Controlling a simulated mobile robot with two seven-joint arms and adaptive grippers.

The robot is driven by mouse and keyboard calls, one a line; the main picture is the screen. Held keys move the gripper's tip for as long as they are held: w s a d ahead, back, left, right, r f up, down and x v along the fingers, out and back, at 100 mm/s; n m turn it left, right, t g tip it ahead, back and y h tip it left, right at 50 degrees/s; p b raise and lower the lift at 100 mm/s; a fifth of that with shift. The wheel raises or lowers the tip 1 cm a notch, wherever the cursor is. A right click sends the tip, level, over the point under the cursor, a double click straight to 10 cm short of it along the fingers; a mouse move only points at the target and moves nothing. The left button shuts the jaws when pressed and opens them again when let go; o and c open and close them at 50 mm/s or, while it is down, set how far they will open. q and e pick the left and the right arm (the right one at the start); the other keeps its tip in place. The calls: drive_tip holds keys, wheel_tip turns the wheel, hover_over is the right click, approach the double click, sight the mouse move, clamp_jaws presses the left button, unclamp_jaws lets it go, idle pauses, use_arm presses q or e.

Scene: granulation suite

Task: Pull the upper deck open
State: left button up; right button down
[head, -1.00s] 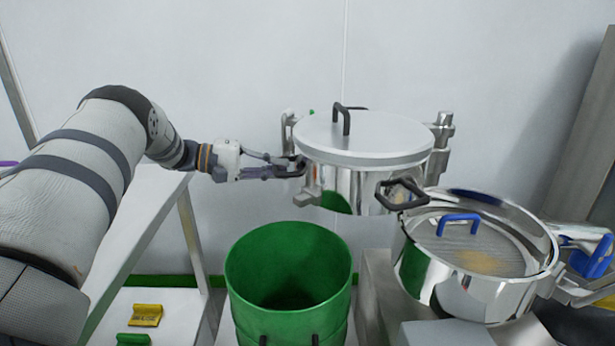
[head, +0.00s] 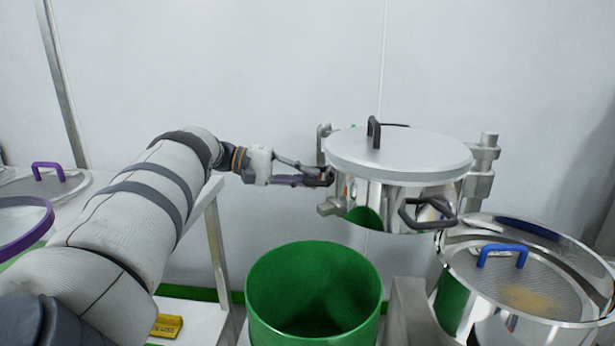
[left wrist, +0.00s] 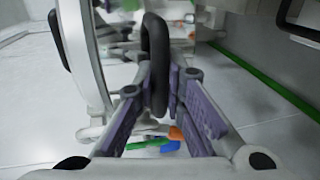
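The upper deck (head: 395,203) is a shiny steel drum under a flat grey lid (head: 400,155), standing right of centre in the head view. It has a black handle on the lid, one at its front right, and one at its left side. My left gripper (head: 328,177) is at the left-side handle. In the left wrist view the black handle (left wrist: 155,55) stands between the purple finger pads, which close against it from both sides. My right gripper does not show.
A green bin (head: 260,305) stands in front of and below the deck. An open steel sieve (head: 470,300) with a blue handle is at the lower right. A white table (head: 205,318) with a yellow block (head: 166,326) is at left. Purple-handled sieve (head: 72,183) lies far left.

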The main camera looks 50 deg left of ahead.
use_arm(q)
drive_tip(key=o, duration=0.3)
drive_tip(key=shift+o, duration=0.2)
drive_tip(key=r, duration=0.4)
drive_tip(key=shift+w+r, duration=0.2)
drive_tip(key=shift+w, duration=0.05)
drive_tip(key=o, duration=0.9)
drive_tip(key=r, duration=0.3)
drive_tip(key=shift+w+a+r, duration=0.1)
drive_tip(key=shift+w+r, duration=0.2)
drive_tip(key=shift+w, duration=0.05)
drive_tip(key=r, duration=0.1)
drive_tip(key=s+r, duration=0.1)
drive_tip(key=shift+s+d+r, duration=0.2)
drive_tip(key=shift+s+r, duration=0.05)
drive_tip(key=shift+r, duration=0.15)
drive_tip(key=c, duration=0.4)
drive_tip(key=shift+s+d, duration=0.1)
drive_tip(key=shift+d, duration=0.05)
drive_tip(key=c, duration=0.5)
drive_tip(key=shift+w+a+f, duration=0.3)
drive_tip(key=shift+w+f, duration=0.05)
drive_tip(key=shift+s+d, duration=0.1)
drive_tip(key=shift+s, duration=0.05)
